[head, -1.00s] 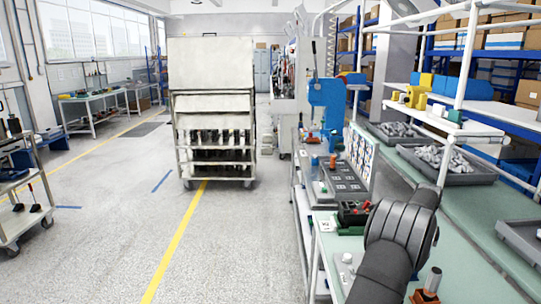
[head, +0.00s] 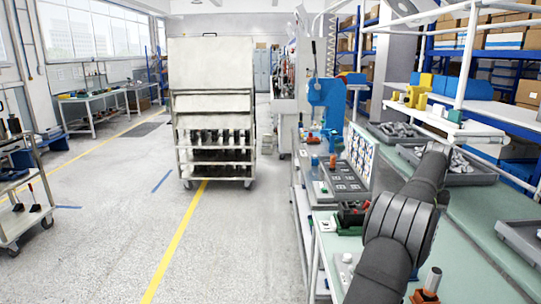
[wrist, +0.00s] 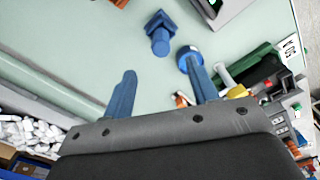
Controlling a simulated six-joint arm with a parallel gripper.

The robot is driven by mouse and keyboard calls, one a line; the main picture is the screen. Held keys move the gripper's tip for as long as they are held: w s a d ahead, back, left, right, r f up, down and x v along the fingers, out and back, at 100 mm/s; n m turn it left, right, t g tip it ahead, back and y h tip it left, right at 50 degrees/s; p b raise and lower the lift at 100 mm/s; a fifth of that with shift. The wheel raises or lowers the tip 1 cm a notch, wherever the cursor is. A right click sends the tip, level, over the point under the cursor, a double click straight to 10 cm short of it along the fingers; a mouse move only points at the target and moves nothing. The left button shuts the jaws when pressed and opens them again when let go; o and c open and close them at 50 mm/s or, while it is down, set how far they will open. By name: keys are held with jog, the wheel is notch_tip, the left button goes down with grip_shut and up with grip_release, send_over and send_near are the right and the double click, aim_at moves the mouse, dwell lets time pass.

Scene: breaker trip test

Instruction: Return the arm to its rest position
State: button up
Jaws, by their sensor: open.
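My gripper (wrist: 160,66) shows in the wrist view as two blue fingers set wide apart, with nothing held between them. Beyond the fingertips are the pale green bench top (wrist: 85,45) and a blue piece with a square base and a round end (wrist: 160,35). In the head view my dark arm (head: 405,225) reaches up from the lower right over the bench, towards a grey tray. The gripper itself cannot be made out there. A black and red device on a green holder (head: 350,217) stands left of my arm, partly hidden by it.
Grey trays of pale parts (head: 455,172) stand on the right of the bench. A blue press (head: 327,100) and a panel board (head: 361,152) stand farther back. A white rack trolley (head: 213,110) stands on the open floor left.

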notch_tip(320, 180, up, 4)
notch_tip(320, 180, down, 17)
notch_tip(320, 180, up, 6)
dwell(0.6)
